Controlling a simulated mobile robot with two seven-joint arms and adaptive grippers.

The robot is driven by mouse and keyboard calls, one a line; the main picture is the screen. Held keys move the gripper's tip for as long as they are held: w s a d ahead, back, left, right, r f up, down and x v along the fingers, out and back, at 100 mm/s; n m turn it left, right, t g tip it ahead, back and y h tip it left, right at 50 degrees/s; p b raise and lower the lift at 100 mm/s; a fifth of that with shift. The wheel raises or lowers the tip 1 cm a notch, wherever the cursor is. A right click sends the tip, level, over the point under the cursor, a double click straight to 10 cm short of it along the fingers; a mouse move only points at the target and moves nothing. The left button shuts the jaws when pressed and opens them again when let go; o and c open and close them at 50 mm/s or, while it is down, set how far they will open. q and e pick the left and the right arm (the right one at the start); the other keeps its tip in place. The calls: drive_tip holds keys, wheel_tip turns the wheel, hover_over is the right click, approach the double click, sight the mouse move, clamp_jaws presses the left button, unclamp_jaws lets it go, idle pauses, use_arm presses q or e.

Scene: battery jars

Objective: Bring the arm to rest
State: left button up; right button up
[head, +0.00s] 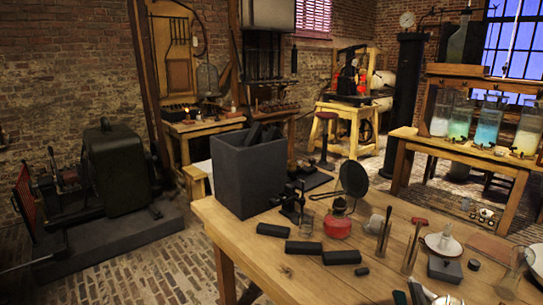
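What seem to be the dark fingertips of my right gripper (410,294) show at the bottom edge of the head view, right of centre. They are over the front part of the wooden table (245,232). Most of this gripper and its arm is cut off by the frame, so I cannot tell whether it is open or shut. I see nothing clearly held in it. My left gripper and arm are not in view.
On the table stand a dark grey box (243,180) holding black blocks, a red lamp (337,222), several loose black blocks (303,247), glass tubes (384,232) and a white dish (442,246). A second table (455,150) with glass jars stands behind, right.

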drive_tip(key=s+a+f+n+g+y, duration=0.25)
drive_tip(key=a+f+n+y, duration=0.2)
drive_tip(key=f+n, duration=0.5)
drive_tip(key=s+a+f+n+g+y, duration=0.25)
drive_tip(key=a+f+n, duration=0.25)
drive_tip(key=f+n, duration=0.45)
drive_tip(key=s+d+f+n+g, duration=0.1)
drive_tip(key=s+f+n+g, duration=0.2)
drive_tip(key=f, duration=0.5)
drive_tip(key=s+d+f+n+g+h, duration=0.1)
drive_tip(key=s+d+f+n+g, duration=0.1)
drive_tip(key=s+f+n, duration=0.3)
wheel_tip(320, 180, down, 3)
drive_tip(key=shift+f+n+g, duration=0.1)
drive_tip(key=shift+n+g, duration=0.3)
drive_tip(key=shift+g, duration=0.1)
